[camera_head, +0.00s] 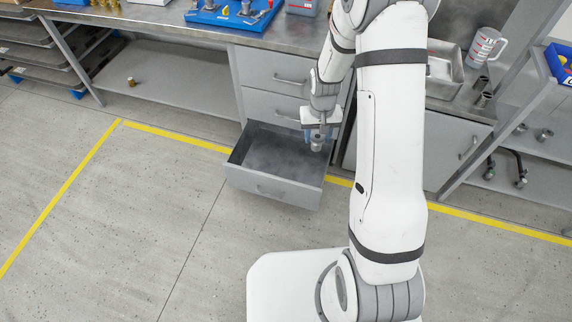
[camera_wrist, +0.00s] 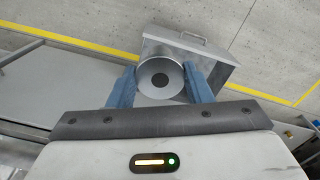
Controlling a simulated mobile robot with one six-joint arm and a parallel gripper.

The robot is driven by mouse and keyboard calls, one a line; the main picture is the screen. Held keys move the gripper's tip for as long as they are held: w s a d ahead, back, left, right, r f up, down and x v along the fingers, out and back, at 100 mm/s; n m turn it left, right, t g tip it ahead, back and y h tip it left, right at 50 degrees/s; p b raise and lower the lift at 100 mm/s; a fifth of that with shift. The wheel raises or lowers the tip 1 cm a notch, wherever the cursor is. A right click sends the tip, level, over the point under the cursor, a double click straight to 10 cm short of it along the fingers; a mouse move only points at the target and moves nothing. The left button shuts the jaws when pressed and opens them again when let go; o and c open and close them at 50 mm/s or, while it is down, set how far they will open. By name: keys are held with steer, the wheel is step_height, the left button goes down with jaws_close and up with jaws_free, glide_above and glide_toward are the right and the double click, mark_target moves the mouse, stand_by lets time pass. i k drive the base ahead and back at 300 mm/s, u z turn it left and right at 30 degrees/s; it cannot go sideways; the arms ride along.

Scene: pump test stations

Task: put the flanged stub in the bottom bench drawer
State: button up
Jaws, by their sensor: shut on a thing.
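The flanged stub (camera_wrist: 161,67) is a grey metal piece with a round flange and a dark central hole. My gripper (camera_head: 318,138) is shut on it, with a blue finger on each side in the wrist view (camera_wrist: 162,84). In the head view the stub (camera_head: 317,145) hangs below the fingers, over the right part of the bottom bench drawer (camera_head: 272,189). The drawer is pulled open and looks empty where I can see inside. In the wrist view the drawer (camera_wrist: 215,56) lies behind the stub, which hides part of it.
Two shut drawers (camera_head: 277,75) sit above the open one. A blue tray (camera_head: 232,17) with parts stands on the bench top (camera_head: 150,20). A small brass part (camera_head: 131,82) lies on the lower shelf. Floor in front of the drawer is clear, crossed by yellow tape (camera_head: 60,195).

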mark_target(284, 157)
steer(key=u, duration=0.1)
steer(key=i, duration=1)
steer(key=z, duration=0.1)
